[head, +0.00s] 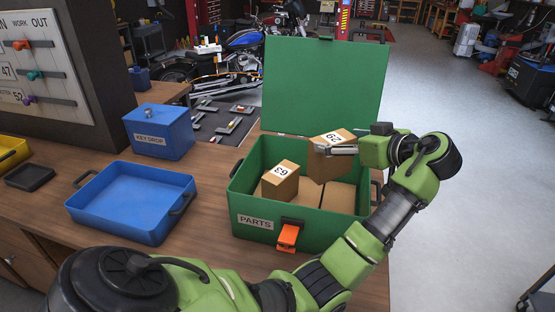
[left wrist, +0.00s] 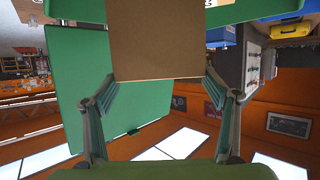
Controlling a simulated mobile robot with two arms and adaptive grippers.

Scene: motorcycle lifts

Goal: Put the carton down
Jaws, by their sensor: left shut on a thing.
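My left gripper (head: 335,150) reaches in from the right side of the green parts box (head: 262,234) and is shut on a brown carton (head: 327,169) with a white number label on top. The carton hangs at the box's opening, near the back right. I cannot tell whether its bottom touches what is below. In the left wrist view the carton (left wrist: 155,45) sits between the two fingers (left wrist: 160,88). Another numbered carton (head: 280,183) stands inside the box at the left. Low brown cartons (head: 339,199) lie at the box's front right. My right gripper is out of view.
The box's green lid (head: 325,85) stands open at the back. An orange latch (head: 288,236) is on its front. A blue tray (head: 130,200) is empty on the wooden bench, with a blue key drop box (head: 158,135) behind it. A dark small tray (head: 30,177) lies at left.

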